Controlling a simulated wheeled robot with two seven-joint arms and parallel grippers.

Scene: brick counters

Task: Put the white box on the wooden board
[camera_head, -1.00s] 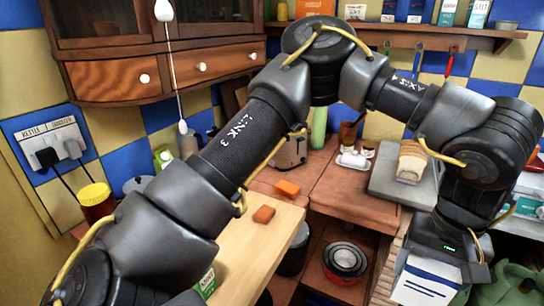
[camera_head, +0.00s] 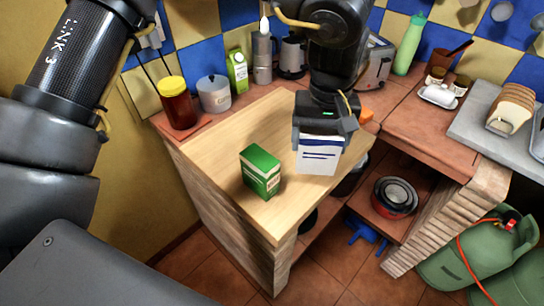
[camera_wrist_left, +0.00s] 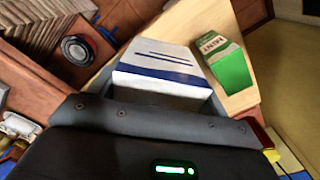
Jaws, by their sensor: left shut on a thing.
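My left gripper (camera_head: 323,130) points down and is shut on the white box (camera_head: 319,160), which has blue stripes. The box is upright, over the right part of the pale wooden board (camera_head: 215,140). I cannot tell whether its bottom touches the board. In the left wrist view, the white box (camera_wrist_left: 155,65) sits between the fingers, with the board (camera_wrist_left: 185,25) behind it. A green box (camera_head: 260,172) stands on the board to the left of the white box; it also shows in the left wrist view (camera_wrist_left: 228,62). My right gripper is not in view.
A red jar with a yellow lid (camera_head: 176,103), a grey pot (camera_head: 214,94) and a green carton (camera_head: 237,72) stand behind the board. An orange block (camera_head: 366,115) lies near my gripper. Stacked bowls (camera_head: 395,197) sit on a lower shelf. The board's left part is clear.

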